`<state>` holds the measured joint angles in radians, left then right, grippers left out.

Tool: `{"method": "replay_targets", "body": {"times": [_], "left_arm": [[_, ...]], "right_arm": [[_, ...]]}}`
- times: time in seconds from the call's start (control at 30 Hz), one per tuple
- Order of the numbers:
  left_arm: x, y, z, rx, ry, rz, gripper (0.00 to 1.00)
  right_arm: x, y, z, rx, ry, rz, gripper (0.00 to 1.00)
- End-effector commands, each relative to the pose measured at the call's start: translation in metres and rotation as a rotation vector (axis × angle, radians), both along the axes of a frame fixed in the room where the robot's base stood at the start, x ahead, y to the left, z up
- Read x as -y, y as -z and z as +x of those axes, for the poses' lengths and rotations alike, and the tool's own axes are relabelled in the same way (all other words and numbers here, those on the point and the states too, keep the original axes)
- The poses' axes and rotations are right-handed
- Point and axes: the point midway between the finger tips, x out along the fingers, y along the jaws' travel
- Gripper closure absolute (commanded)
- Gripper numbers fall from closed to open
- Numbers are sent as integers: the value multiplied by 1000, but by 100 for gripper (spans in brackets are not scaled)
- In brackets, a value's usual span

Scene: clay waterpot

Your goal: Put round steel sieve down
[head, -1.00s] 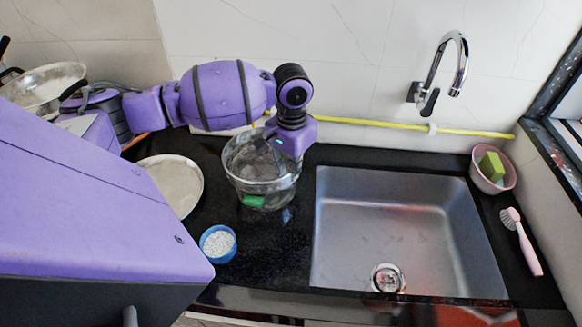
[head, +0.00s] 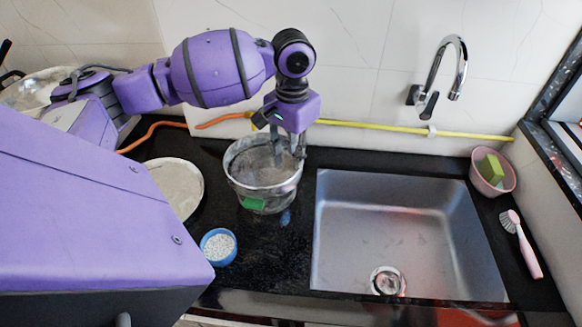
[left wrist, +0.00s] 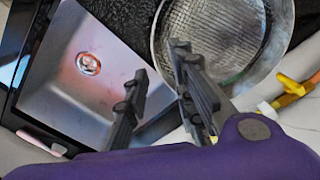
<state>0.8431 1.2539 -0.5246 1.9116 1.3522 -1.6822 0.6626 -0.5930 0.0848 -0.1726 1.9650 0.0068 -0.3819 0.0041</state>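The round steel sieve (head: 258,170) is a mesh bowl with a metal rim, left of the sink in the head view. It sits at the mouth of a clear vessel (head: 274,204) that has a green patch low on its side. My left gripper (head: 289,155) is at the sieve's right rim, pointing down. In the left wrist view the gripper (left wrist: 157,65) is open, with a gap between its fingers; one finger overlaps the sieve mesh (left wrist: 212,30), the other shows over the sink side. Whether either finger touches the rim is unclear. My right gripper is not in view.
The sink (head: 400,235) lies to the right, with a tap (head: 448,70) behind it. A blue cup of white grains (head: 219,246) and a round plate (head: 176,187) stand at left. A yellow hose (head: 370,126) runs along the wall. A pink bowl (head: 507,179) and brush (head: 524,248) are at far right.

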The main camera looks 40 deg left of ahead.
Motion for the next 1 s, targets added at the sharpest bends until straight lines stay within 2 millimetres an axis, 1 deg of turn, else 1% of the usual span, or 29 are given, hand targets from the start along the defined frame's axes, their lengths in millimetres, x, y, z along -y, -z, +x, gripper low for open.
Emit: {"method": "replay_targets", "body": {"times": [0.03,0.1,0.2,0.33,0.53,0.9,1.0], "left_arm": [[0,-14,1,5,0,2,76],[0,-27,1,5,-1,1,76],[0,-43,1,2,0,0,76],[0,-55,0,-1,0,0,76],[0,-60,0,-3,0,-1,76],[0,-59,0,-3,0,-1,76],[2,-55,0,-2,3,-5,76]], "right_arm": [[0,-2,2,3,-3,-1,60],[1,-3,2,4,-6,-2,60],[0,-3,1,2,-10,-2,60],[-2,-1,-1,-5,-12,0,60],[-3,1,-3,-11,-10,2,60],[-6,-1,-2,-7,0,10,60],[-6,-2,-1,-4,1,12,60]]}}
